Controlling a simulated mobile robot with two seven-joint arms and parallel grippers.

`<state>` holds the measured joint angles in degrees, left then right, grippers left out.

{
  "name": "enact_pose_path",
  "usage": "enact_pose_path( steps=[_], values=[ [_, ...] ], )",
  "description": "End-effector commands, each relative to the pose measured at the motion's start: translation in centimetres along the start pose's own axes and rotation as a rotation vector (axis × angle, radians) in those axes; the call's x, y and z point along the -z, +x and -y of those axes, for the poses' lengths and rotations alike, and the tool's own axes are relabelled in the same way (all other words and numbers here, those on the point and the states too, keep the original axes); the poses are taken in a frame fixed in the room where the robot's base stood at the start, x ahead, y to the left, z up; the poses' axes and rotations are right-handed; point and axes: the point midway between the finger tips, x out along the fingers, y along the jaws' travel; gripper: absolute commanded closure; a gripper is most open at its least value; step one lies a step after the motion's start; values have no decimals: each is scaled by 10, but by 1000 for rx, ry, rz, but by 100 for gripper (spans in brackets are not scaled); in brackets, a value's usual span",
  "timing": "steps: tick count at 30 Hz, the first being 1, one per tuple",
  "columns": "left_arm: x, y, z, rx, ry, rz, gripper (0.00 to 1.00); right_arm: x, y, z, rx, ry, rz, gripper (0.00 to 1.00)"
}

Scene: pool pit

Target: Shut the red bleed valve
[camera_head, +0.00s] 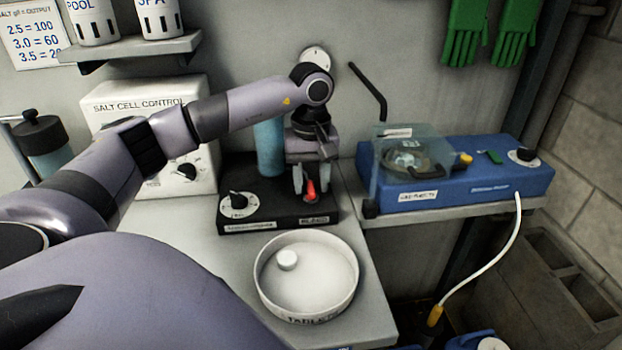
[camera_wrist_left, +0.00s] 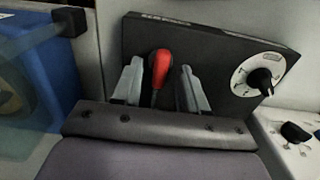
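The red bleed valve (camera_head: 311,190) is a small red lever on top of a black box (camera_head: 262,224) with a "BLEED" label on its front. In the left wrist view the red valve handle (camera_wrist_left: 160,67) stands up between the two grey fingers of my left gripper (camera_wrist_left: 160,88). The fingers are apart, with a gap visible on each side of the handle. In the head view my left gripper (camera_head: 311,180) reaches down over the valve from above. The valve's base is partly hidden by the gripper. My right gripper is not in view.
A white tablet bowl (camera_head: 265,285) with one tablet stands in front of the black box. A white dial (camera_head: 238,204) is on the box's left. A blue unit (camera_head: 470,180) with a clear lid is at right. The salt cell control box (camera_head: 125,105) stands behind my arm.

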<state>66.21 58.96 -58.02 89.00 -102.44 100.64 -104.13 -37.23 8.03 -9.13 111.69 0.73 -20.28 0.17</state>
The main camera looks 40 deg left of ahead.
Motion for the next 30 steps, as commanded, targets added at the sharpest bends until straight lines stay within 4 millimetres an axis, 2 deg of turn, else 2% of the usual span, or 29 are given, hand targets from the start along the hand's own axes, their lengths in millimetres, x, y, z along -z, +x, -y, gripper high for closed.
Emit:
enact_pose_path(
  steps=[5, 8, 15, 21, 30],
  values=[
    [0, 0, 0, 2, -1, 0, 57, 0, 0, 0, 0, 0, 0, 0],
    [0, -6, 0, 0, -1, -1, 57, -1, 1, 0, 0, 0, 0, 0],
    [0, -45, -1, -2, -1, -2, 57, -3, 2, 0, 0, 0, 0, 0],
    [0, -68, 0, -1, 0, 0, 57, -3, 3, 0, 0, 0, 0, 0],
    [0, -71, 0, 1, 0, 1, 57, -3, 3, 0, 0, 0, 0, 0]
  ],
)
